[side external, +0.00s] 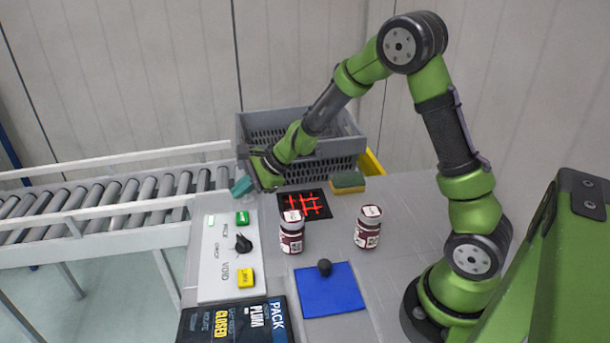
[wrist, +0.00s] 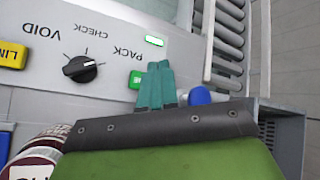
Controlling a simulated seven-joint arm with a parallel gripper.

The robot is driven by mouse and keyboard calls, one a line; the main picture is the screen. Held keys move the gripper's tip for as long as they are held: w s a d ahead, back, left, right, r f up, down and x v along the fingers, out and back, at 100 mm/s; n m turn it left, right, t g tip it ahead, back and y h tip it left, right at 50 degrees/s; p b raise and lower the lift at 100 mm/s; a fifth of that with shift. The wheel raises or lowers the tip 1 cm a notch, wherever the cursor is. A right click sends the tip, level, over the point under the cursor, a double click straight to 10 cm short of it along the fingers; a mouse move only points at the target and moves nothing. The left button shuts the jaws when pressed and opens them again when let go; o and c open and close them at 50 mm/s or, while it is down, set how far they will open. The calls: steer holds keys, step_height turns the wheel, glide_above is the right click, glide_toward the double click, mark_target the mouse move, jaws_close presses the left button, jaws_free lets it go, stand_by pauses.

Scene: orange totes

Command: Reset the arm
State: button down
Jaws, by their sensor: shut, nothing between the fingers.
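My gripper (side external: 241,187) is at the far left end of my green arm, in front of the grey crate and above the table's far edge near the conveyor. Its teal fingers (wrist: 156,86) are together with nothing between them. In the wrist view the fingertips are close to the green button (wrist: 135,79) on the white panel. I cannot tell whether they touch it. In the side view the green button (side external: 242,218) sits just below and in front of the fingers.
A grey crate (side external: 345,168) stands behind my gripper. The white panel (side external: 217,275) has a black knob (side external: 243,243) and yellow button (side external: 245,277). Two jars (side external: 291,235) (side external: 368,228), a sponge (side external: 347,182), a red-lined black square (side external: 290,208) and a blue mat (side external: 330,295) are on the table. A roller conveyor (side external: 110,205) runs left.

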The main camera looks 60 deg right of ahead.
steer(key=s+a+r+n+h, duration=0.1)
steer(key=s+r+n, duration=0.7)
steer(key=s, duration=0.5)
steer(key=s+a+r+n+h, duration=0.1)
steer(key=s+r+n, duration=0.6)
steer(key=s, duration=0.6)
steer(key=shift+a+r+n+g, duration=0.2)
steer(key=shift+r+n+g, duration=0.2)
steer(key=shift+n, duration=0.7)
